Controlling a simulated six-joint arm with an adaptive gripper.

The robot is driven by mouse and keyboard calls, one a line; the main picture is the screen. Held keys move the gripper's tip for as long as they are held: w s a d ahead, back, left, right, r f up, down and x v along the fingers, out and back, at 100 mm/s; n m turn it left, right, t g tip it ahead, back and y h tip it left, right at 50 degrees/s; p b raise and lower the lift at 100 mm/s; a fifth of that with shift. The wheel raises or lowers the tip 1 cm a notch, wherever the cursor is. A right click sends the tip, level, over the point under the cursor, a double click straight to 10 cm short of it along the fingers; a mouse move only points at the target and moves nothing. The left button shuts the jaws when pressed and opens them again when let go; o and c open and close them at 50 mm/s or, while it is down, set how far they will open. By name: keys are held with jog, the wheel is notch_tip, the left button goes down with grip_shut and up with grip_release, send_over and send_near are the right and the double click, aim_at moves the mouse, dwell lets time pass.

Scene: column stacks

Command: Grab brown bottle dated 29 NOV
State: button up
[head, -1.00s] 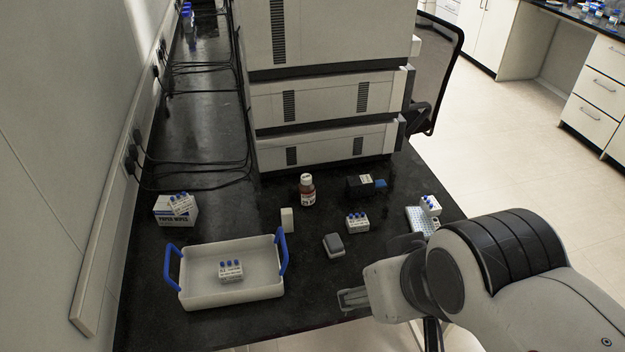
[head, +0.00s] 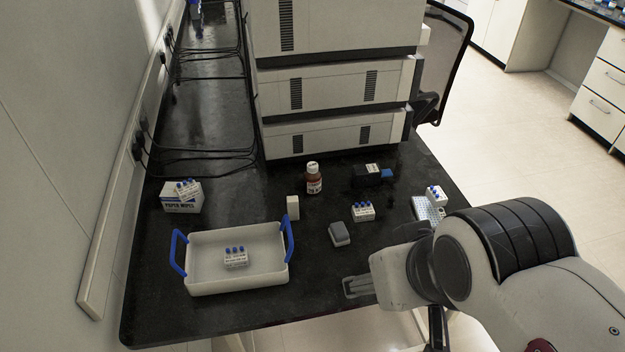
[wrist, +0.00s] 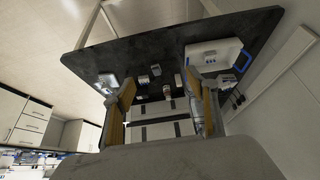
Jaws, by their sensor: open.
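A brown bottle (head: 314,182) with a white cap and a pale label stands upright on the black bench, in front of the stacked instrument. The print on its label is too small to read. My gripper (head: 358,286) is near the bench's front edge, in front of the bottle and apart from it. In the wrist view my gripper (wrist: 162,88) shows two spread fingers with nothing held between them. The bottle is too small to make out surely there.
A white tray (head: 205,284) with blue handles holds a blue-capped vial rack. A grey box (head: 339,234), a white block (head: 293,207), another vial rack (head: 363,211) and a dark box (head: 366,175) stand around the bottle. The column stack (head: 335,90) rises behind it.

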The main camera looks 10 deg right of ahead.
jog(key=shift+w, duration=0.1)
jog(key=shift+c, duration=0.3)
jog(key=w+d+f+t, duration=0.1)
jog(key=w+f+t, duration=0.15)
jog(key=w, duration=1.25)
jog(key=w+f+t, duration=0.2)
jog(key=w+f, duration=0.2)
jog(key=w, duration=1)
jog(key=w+f+t, duration=0.1)
jog(key=w+f, duration=0.8)
jog(key=w, duration=0.1)
jog(key=t, duration=0.3)
send_near(315, 184)
jog(key=shift+w+r+g, duration=0.15)
jog(key=shift+w+g, duration=0.1)
jog(key=shift+w, duration=0.1)
jog(key=shift+x, duration=3.3)
jog(key=shift+w, duration=0.1)
